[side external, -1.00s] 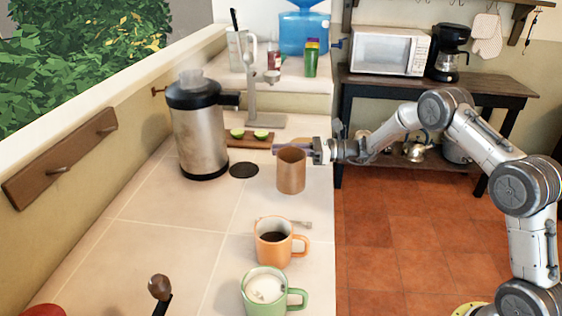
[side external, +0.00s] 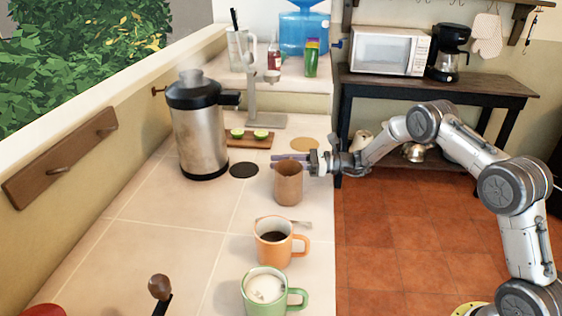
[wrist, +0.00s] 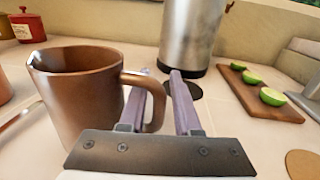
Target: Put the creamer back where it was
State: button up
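The creamer is a brown, copper-like pitcher (side external: 288,185) at the right side of the counter, upright. In the wrist view the creamer (wrist: 75,95) fills the left, its handle (wrist: 158,95) toward my gripper. My gripper (side external: 283,158) reaches in from the right, just behind the creamer. Whether the creamer's base touches the counter is hard to tell. A tan round coaster (side external: 305,144) lies empty behind it; a black round coaster (side external: 244,170) lies to its left.
An orange mug of coffee (side external: 273,248) and a green mug with white froth (side external: 264,293) stand in front, with a spoon (side external: 285,222) behind the orange one. A steel urn (side external: 199,135) stands left. A board with cut limes (side external: 250,142) lies behind.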

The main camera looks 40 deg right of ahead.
jog(key=shift+o, duration=0.7)
jog(key=shift+r, duration=0.2)
jog(key=v, duration=1.2)
jog(key=shift+s, duration=0.1)
jog(key=o, duration=0.9)
jog(key=shift+c, duration=0.2)
jog(key=shift+f, duration=0.1)
